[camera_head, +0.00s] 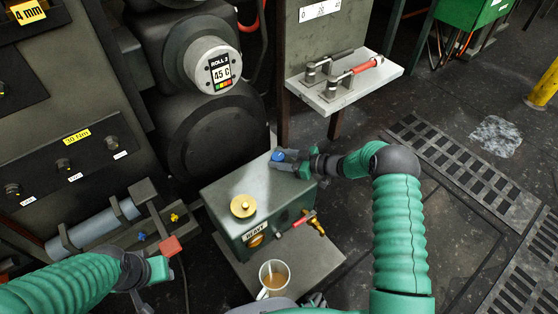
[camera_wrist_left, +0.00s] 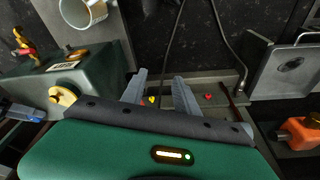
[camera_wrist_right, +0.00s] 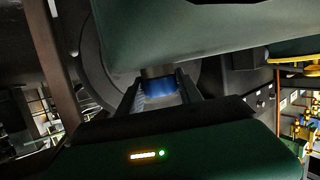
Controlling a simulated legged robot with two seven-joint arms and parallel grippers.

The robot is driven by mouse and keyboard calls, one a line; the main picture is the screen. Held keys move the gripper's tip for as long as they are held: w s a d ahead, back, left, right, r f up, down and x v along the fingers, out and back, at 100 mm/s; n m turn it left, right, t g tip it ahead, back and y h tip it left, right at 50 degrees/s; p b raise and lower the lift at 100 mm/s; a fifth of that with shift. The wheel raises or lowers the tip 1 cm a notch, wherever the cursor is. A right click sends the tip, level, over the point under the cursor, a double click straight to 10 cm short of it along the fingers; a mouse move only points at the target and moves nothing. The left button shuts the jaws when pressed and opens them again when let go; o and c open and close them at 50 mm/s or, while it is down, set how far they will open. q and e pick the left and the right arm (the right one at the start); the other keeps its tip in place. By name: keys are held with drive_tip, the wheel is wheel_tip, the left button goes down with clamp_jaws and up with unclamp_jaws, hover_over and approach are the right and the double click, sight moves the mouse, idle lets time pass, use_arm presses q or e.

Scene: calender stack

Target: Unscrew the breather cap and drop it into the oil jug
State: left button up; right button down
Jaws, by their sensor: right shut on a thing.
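The blue cap (camera_head: 278,155), which looks like the breather cap, is at the far edge of the green gearbox (camera_head: 218,193). My right gripper (camera_head: 285,160) is shut on it; the right wrist view shows the blue cap (camera_wrist_right: 158,87) between both fingers, below a grey stem. I cannot tell whether it is still threaded. A white jug-like mug (camera_head: 286,267) with brown liquid stands on the plinth in front of the gearbox; it also shows in the left wrist view (camera_wrist_left: 75,14). My left gripper (camera_wrist_left: 160,88) is open and empty, left of the gearbox.
A brass cap (camera_head: 243,206) sits on the gearbox top. A red-handled valve (camera_head: 303,219) projects from its front. A shelf with clamps (camera_head: 345,83) stands behind. An orange object (camera_wrist_left: 300,132) lies at the right of the left wrist view. Floor at right is open.

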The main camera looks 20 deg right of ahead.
drive_tip(key=shift+w+a+r+n+g+y+b, duration=0.1)
drive_tip(key=shift+w+r+n+g+y+b, duration=0.05)
drive_tip(key=shift+w+n+g+y+b, duration=0.2)
drive_tip(key=shift+a+r, duration=0.1)
drive_tip(key=shift+r, duration=0.05)
drive_tip(key=shift+w+a+f+n+g+y+b, duration=0.1)
drive_tip(key=shift+a+f+n+g+y+b, duration=0.1)
drive_tip(key=shift+n+g+y+b, duration=0.6)
drive_tip(key=shift+d+g+b, duration=0.1)
drive_tip(key=shift+g+b, duration=0.15)
drive_tip(key=shift+b, duration=0.55)
drive_tip(key=shift+r+n, duration=0.1)
drive_tip(key=shift+n, duration=0.25)
drive_tip(key=shift+d, duration=0.1)
